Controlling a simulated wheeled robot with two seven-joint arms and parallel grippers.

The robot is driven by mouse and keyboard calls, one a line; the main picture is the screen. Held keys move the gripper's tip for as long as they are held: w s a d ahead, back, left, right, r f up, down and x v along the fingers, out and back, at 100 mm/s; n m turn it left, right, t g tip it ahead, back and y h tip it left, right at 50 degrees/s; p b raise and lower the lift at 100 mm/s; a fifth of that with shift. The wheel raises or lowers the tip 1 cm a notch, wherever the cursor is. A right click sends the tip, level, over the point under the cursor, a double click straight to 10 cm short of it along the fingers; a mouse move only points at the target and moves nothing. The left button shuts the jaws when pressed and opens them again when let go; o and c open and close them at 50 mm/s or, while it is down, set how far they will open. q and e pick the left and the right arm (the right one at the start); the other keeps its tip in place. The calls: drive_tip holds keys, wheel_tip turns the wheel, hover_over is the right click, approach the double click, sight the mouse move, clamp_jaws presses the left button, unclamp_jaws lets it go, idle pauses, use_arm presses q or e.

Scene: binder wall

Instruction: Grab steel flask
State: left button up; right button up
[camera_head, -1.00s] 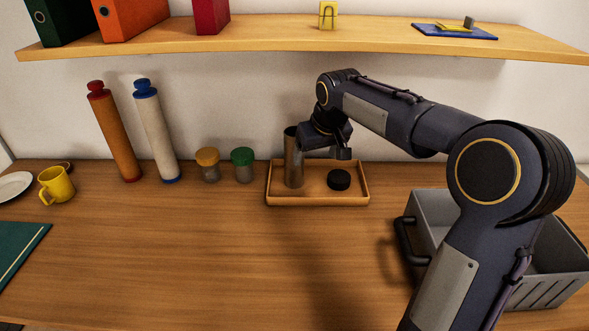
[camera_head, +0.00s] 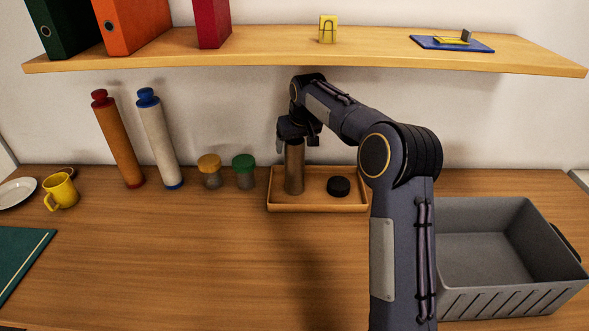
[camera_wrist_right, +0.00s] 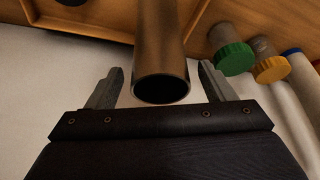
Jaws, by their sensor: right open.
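The steel flask (camera_head: 294,170) stands upright in the left part of a wooden tray (camera_head: 318,208), its cap off and its mouth open in the right wrist view (camera_wrist_right: 160,60). A black round cap (camera_head: 339,186) lies in the tray to its right. My right gripper (camera_head: 297,142) is at the top of the flask. In the right wrist view the gripper (camera_wrist_right: 162,85) is open, with one finger on each side of the flask's mouth and gaps on both sides. My left gripper is not in view.
Jars with orange (camera_head: 209,162) and green (camera_head: 244,162) lids stand left of the tray. Two capped tubes (camera_head: 119,145) lean on the wall. A grey crate (camera_head: 512,255) is at right. A shelf (camera_head: 270,48) hangs above. The desk's front middle is clear.

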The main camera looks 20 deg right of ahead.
drive_tip(key=shift+x, duration=1.05)
drive_tip(key=c, duration=1.6)
drive_tip(key=shift+r, duration=0.1)
drive_tip(key=shift+c, duration=0.2)
